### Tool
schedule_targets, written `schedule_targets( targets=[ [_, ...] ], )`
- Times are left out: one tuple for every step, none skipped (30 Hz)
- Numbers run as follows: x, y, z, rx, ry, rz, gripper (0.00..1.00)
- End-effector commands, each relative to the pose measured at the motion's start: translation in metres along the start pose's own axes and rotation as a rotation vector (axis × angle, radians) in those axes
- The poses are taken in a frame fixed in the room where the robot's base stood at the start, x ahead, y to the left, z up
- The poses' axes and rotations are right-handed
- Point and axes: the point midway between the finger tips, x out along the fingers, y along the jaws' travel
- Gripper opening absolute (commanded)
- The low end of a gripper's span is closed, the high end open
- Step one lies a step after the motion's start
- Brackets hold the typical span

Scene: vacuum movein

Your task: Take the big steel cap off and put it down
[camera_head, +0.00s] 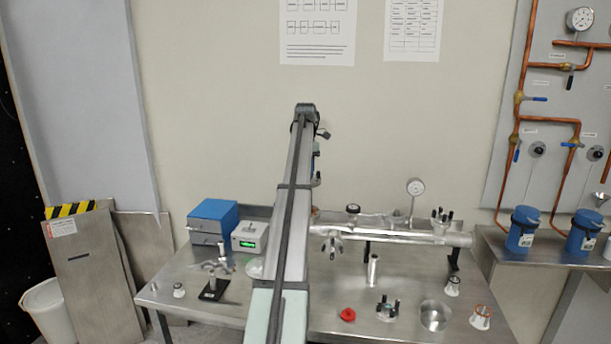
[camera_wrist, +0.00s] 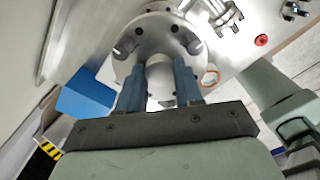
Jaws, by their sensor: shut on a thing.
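In the wrist view, my gripper (camera_wrist: 159,72) has its two blue fingers on either side of a short grey, round knob in the middle of a big steel cap (camera_wrist: 128,66). The cap is a broad round disc with dark holes near its rim, and the fingers cover part of it. Whether the cap still touches what lies behind it, I cannot tell. In the head view my arm hides the gripper and the cap. The horizontal steel tube (camera_head: 430,237) shows to the right of my arm, with a gauge on top.
The steel bench holds a blue box (camera_head: 212,217), a display unit (camera_head: 249,238), a black-based stand (camera_head: 214,290), a red ring (camera_head: 348,314), a dark-handled fitting (camera_head: 388,308), a round steel dish (camera_head: 435,316) and small white-based parts (camera_head: 481,318). Bare bench lies at the front left.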

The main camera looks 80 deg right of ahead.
Motion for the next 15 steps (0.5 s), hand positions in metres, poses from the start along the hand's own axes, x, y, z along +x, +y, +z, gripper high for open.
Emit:
schedule_targets(
  targets=[
    [-0.004, 0.000, 0.000, 0.000, -0.001, 0.001, 0.01],
    [-0.005, 0.000, 0.000, 0.000, -0.001, 0.001, 0.01],
    [-0.006, 0.000, 0.000, 0.000, -0.001, 0.001, 0.01],
    [-0.007, 0.000, 0.000, 0.000, -0.001, 0.001, 0.01],
    [-0.008, 0.000, 0.000, 0.000, -0.001, 0.001, 0.01],
    [-0.009, 0.000, 0.000, 0.000, -0.001, 0.001, 0.01],
    [-0.010, 0.000, 0.000, 0.000, -0.001, 0.001, 0.01],
    [-0.011, 0.001, 0.001, 0.000, -0.001, 0.001, 0.01],
    [-0.012, 0.001, 0.001, 0.000, -0.001, 0.001, 0.01],
    [-0.013, 0.001, 0.001, 0.000, -0.001, 0.001, 0.01],
    [-0.014, 0.001, 0.001, 0.000, -0.001, 0.001, 0.01],
    [-0.015, 0.001, 0.001, 0.000, -0.001, 0.001, 0.01],
    [-0.016, 0.001, 0.001, 0.000, -0.001, 0.001, 0.01],
    [-0.017, 0.001, 0.001, 0.000, -0.001, 0.001, 0.01],
    [-0.018, 0.001, 0.001, 0.000, -0.001, 0.001, 0.01]
  ],
)
